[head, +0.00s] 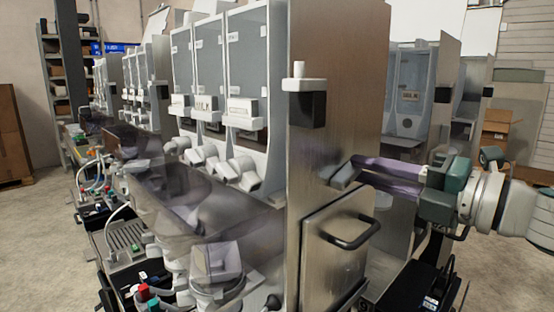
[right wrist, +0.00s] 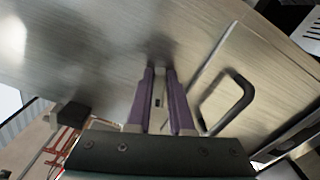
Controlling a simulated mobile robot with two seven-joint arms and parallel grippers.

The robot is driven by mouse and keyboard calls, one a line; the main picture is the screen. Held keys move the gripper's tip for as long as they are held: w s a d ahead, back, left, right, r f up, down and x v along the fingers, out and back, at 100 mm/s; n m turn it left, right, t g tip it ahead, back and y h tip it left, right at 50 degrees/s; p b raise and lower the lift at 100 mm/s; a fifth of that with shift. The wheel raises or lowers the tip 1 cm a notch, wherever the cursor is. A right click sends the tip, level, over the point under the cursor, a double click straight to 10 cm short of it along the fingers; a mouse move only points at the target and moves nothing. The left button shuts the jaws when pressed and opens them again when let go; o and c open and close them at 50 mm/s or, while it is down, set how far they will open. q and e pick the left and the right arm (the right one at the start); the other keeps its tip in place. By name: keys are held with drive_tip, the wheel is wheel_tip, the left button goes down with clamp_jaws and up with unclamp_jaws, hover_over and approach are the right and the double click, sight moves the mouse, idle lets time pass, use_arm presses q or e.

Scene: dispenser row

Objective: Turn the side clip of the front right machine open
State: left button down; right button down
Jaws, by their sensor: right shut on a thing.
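The front right machine is a tall dispenser with a brushed-metal side panel (head: 335,95). My right gripper (head: 347,173) reaches in from the right, and its purple fingers point at this panel just above a hatch. In the right wrist view the fingers (right wrist: 159,78) are close together with a small pale piece (right wrist: 158,100) between them, likely the side clip. A grey piece (head: 343,179) shows at the fingertips in the head view; how far the clip is turned cannot be told. My left gripper is not in view.
The square metal hatch (head: 335,270) with a dark bar handle (head: 352,236) sits just below my fingers; the handle also shows in the right wrist view (right wrist: 240,100). A black and white block (head: 306,108) juts from the panel's upper front edge. More machines stand behind.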

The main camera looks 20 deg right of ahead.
drive_tip(key=shift+m+p, duration=0.55)
drive_tip(key=shift+m, duration=1.35)
drive_tip(key=shift+f, duration=0.1)
drive_tip(key=c, duration=0.8)
unclamp_jaws()
drive_tip(key=shift+s+d+f, duration=0.15)
drive_tip(key=shift+s+d, duration=0.1)
drive_tip(key=shift+s, duration=0.25)
drive_tip(key=b+v, duration=0.2)
drive_tip(key=v, duration=0.6)
drive_tip(key=shift+s, duration=0.4)
